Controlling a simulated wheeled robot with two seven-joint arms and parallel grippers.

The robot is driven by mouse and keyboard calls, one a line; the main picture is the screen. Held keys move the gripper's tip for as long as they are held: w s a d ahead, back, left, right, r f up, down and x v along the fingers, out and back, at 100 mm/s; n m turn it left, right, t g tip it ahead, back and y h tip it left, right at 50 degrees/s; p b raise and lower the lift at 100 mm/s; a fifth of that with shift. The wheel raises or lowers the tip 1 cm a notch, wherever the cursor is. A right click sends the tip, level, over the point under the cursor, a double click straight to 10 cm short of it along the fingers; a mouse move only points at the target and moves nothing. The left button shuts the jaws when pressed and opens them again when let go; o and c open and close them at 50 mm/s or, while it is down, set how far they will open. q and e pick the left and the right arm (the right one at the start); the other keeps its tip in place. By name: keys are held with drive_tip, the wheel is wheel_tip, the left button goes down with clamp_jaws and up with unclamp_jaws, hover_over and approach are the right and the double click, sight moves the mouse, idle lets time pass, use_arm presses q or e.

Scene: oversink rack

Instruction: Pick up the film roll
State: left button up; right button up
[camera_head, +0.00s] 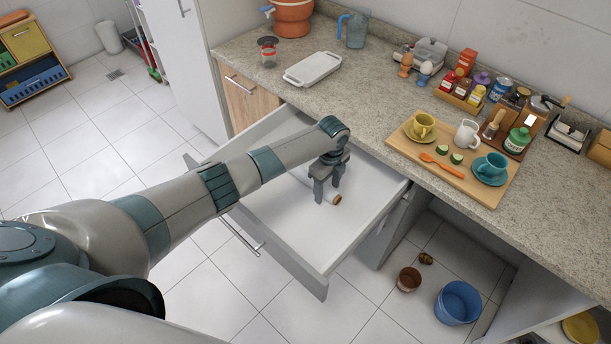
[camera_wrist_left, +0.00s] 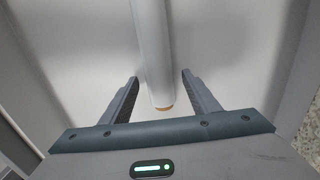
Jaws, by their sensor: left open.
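The film roll (camera_head: 335,198) is a pale tube with a brownish end, lying on the floor of the open white drawer (camera_head: 300,222). In the head view my left gripper (camera_head: 326,198) points down into the drawer over the roll and hides most of it. In the left wrist view the roll (camera_wrist_left: 154,55) runs lengthwise, with its orange-brown end between the fingers of my open left gripper (camera_wrist_left: 157,92). There is a gap on both sides of the roll. My right gripper is not in view.
The drawer walls surround the gripper, and the drawer front has a metal handle (camera_head: 243,234). The counter (camera_head: 385,100) above holds a white tray (camera_head: 312,69) and a wooden board (camera_head: 430,165) with cups. A blue bucket (camera_head: 458,302) and brown pot (camera_head: 409,279) stand on the floor.

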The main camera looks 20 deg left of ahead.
use_arm(q)
drive_tip(key=c, duration=1.2)
drive_tip(key=shift+c, duration=0.2)
drive_tip(key=shift+r, duration=0.1)
drive_tip(key=shift+r, duration=0.35)
wheel_tip(320, 180, up, 3)
drive_tip(key=shift+d+r+b, duration=0.1)
drive_tip(key=shift+b, duration=0.85)
drive_tip(key=d+r+b, duration=0.4)
drive_tip(key=d+r, duration=0.3)
drive_tip(key=d, duration=0.4)
drive_tip(key=shift+w+d, duration=0.25)
drive_tip(key=shift+w, duration=0.15)
